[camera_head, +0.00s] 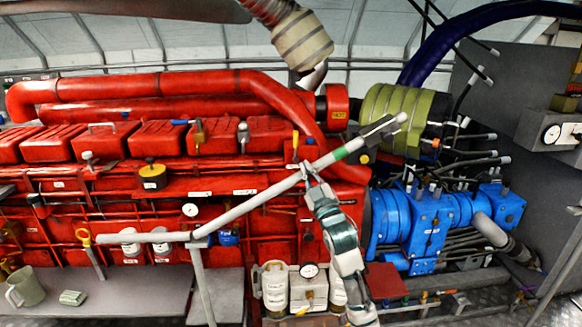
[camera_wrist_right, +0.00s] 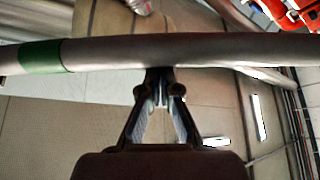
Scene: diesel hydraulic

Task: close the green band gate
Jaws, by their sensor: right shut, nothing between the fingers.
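The gate is a long grey bar (camera_head: 250,202) with a green band (camera_head: 339,154). In the head view it slants from a grey post (camera_head: 203,280) at lower left up to the right, in front of the red engine. Its far end lies near the olive cylinder. My right gripper (camera_head: 309,173) is at the bar, left of the green band. In the wrist view the bar (camera_wrist_right: 215,50) crosses just beyond my right gripper's shut fingertips (camera_wrist_right: 160,76), with the green band (camera_wrist_right: 40,57) at left. Contact is unclear. My left gripper is out of view.
A short level rail (camera_head: 140,238) runs left from the post. The red engine (camera_head: 225,185) and blue pump unit (camera_head: 428,222) stand behind. A grey bench (camera_head: 130,298) with a mug (camera_head: 27,290) is at lower left. White-capped levers (camera_head: 478,137) stick out at right.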

